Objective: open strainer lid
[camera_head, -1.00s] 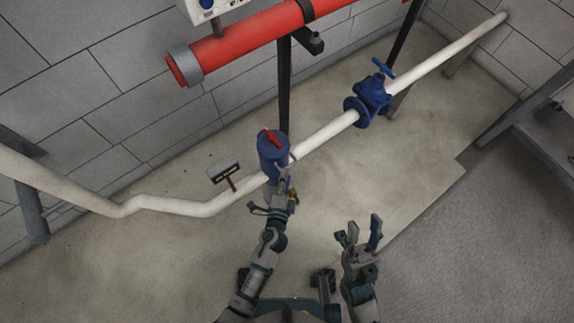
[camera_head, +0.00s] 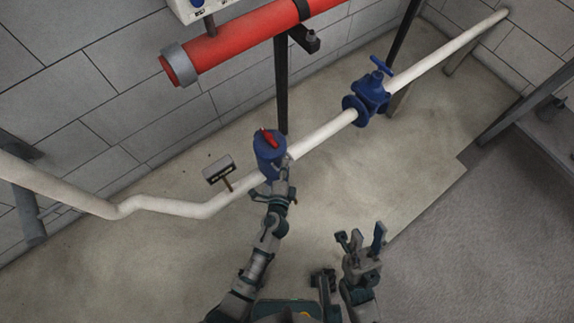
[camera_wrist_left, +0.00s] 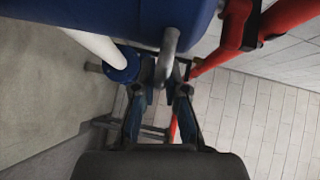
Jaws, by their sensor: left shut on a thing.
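The blue strainer (camera_head: 267,155) stands upright on the white pipe, with a red piece (camera_head: 270,138) on its blue lid. My left gripper (camera_head: 284,168) is at the right front side of the strainer in the head view. In the left wrist view, the strainer's blue body (camera_wrist_left: 110,18) fills the top left. A grey bent handle (camera_wrist_left: 168,52) reaches down from it between the fingers of my left gripper (camera_wrist_left: 163,82), which is shut on it. My right gripper (camera_head: 361,242) is open and empty above the floor, away from the strainer.
The white pipe (camera_head: 325,133) runs across both sides of the strainer, with a blue valve (camera_head: 369,97) further right. A small sign (camera_head: 218,170) stands left of the strainer. A red pipe (camera_head: 245,38) and a black post (camera_head: 282,85) are behind. The floor in front is clear.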

